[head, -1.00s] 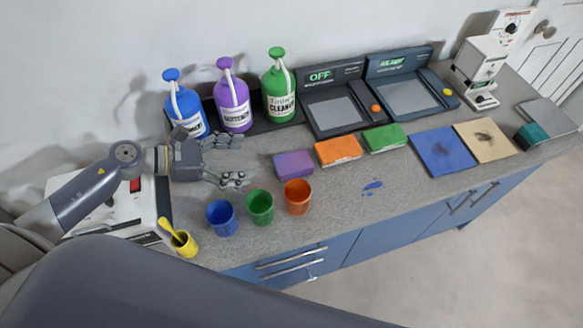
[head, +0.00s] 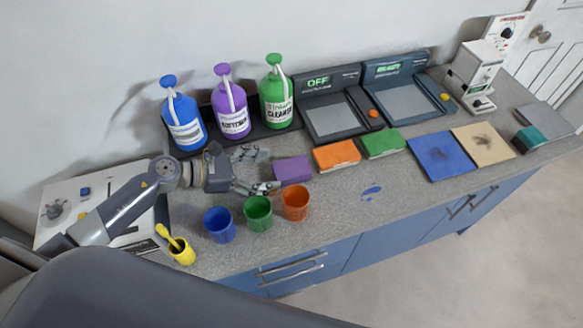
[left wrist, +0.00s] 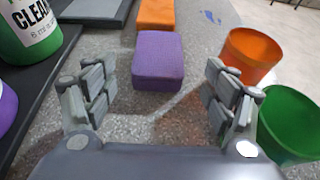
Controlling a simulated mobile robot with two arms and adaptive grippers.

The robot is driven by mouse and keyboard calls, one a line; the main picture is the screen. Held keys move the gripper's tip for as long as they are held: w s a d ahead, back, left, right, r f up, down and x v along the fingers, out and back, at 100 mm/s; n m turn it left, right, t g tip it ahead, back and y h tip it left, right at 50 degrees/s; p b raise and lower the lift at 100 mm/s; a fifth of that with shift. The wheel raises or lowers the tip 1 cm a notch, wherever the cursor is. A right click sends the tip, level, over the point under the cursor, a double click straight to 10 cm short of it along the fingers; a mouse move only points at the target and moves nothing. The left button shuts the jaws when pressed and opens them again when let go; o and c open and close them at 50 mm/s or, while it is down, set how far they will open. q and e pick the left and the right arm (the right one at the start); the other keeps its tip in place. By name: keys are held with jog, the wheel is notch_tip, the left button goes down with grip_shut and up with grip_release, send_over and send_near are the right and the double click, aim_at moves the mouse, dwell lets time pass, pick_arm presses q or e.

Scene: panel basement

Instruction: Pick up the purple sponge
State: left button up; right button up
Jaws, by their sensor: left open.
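The purple sponge (head: 293,170) lies flat on the grey speckled counter, left of the orange sponge (head: 337,155). In the left wrist view the purple sponge (left wrist: 158,60) is ahead of the fingers, roughly centred between them. My left gripper (head: 262,170) is open and empty, low over the counter, just left of the purple sponge and apart from it. The left wrist view shows both its fingers (left wrist: 158,100) spread wide. My right gripper is not in view.
Blue (head: 219,225), green (head: 258,213) and orange (head: 295,200) cups stand in front of the gripper. Blue, purple (head: 232,105) and green pump bottles stand behind on a dark tray. A green sponge (head: 383,142) lies further right, and a blue smear (head: 371,190) marks the bare counter.

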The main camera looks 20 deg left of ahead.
aim_at(279, 171)
pick_arm(q)
jog(key=p+x, duration=0.1)
jog(key=x, duration=0.3)
jog(key=shift+w+a+f, duration=0.1)
jog(key=shift+w, duration=0.05)
jog(key=c, duration=0.8)
